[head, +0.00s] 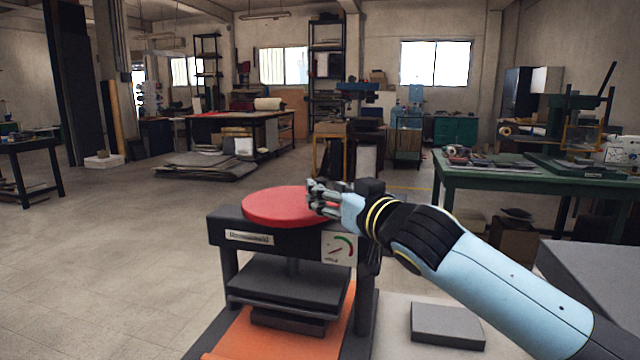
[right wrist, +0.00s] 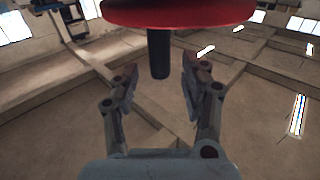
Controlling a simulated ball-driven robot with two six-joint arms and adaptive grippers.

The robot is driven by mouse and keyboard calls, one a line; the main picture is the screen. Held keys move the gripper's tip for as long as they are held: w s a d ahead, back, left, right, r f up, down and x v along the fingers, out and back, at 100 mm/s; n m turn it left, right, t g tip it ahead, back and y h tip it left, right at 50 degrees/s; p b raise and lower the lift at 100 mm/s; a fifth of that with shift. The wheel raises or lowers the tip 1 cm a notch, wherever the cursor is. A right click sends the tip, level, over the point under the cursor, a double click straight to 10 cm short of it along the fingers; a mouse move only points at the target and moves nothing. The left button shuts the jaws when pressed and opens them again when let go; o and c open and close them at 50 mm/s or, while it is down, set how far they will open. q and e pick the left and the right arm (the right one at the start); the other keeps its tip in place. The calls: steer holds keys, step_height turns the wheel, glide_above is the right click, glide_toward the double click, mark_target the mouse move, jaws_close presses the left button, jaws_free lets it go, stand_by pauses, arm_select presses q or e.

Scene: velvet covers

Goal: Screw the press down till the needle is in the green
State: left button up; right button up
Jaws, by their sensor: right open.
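The press (head: 228,262) is a dark frame with a flat red wheel (head: 270,207) on top. A dial gauge (head: 339,248) with a green arc sits at the right of its front beam; the needle is too small to read surely. A dark plate (head: 285,283) hangs under the beam, above a low dark block. My right gripper (head: 325,198) is at the wheel's right edge. In the right wrist view its fingers (right wrist: 155,85) are open, with a dark handle (right wrist: 158,55) of the red wheel (right wrist: 180,12) between or just beyond them; contact is not visible. My left gripper is not in view.
A green table (head: 480,178) with tools stands behind at the right. The floor at the left is open.

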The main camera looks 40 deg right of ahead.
steer(key=shift+w+d, duration=0.1)
steer(key=shift+w, duration=1.65)
steer(key=shift+c, duration=0.2)
steer(key=c, duration=0.9)
jaws_close()
steer(key=shift+f, duration=0.1)
